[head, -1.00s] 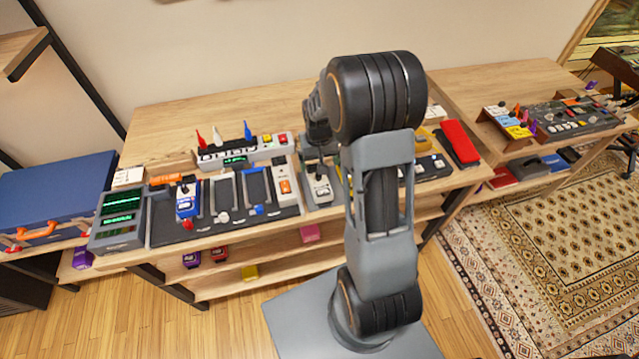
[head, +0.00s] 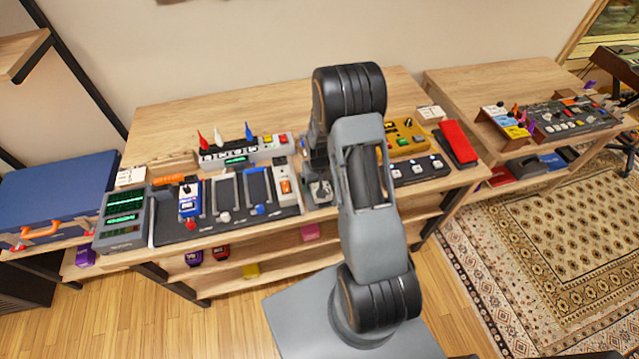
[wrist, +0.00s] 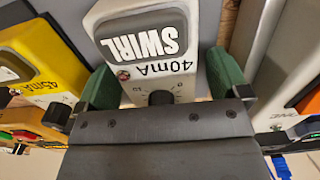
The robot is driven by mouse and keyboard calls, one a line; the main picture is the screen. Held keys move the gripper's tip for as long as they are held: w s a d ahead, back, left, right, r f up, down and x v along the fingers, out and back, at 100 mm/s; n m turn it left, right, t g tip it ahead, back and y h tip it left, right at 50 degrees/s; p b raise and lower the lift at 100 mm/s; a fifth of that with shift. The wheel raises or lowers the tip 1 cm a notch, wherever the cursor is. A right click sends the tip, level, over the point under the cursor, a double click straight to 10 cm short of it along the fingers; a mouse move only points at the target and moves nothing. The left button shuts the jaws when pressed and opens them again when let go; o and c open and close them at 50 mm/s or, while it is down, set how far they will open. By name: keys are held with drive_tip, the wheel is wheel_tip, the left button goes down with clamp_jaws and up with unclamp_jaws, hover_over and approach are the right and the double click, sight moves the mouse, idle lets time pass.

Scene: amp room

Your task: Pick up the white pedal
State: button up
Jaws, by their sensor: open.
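The white pedal (wrist: 145,45) has a grey SWIRL label and a black knob. In the wrist view it lies between the two green fingers of my gripper (wrist: 165,82), one finger on each side. The fingers are open; I cannot tell whether either touches the pedal. In the head view only a small part of the white pedal (head: 320,192) shows on the table, beneath my gripper (head: 317,175). My arm and wrist hide the rest of it and most of the gripper there.
A yellow pedal (wrist: 45,70) is close on the left in the wrist view. A pale device with an orange switch (head: 285,187) stands close to the left in the head view. A red pedal (head: 458,142) lies farther right.

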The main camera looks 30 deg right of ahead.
drive_tip(key=shift+f, duration=0.1)
drive_tip(key=c, duration=1.3)
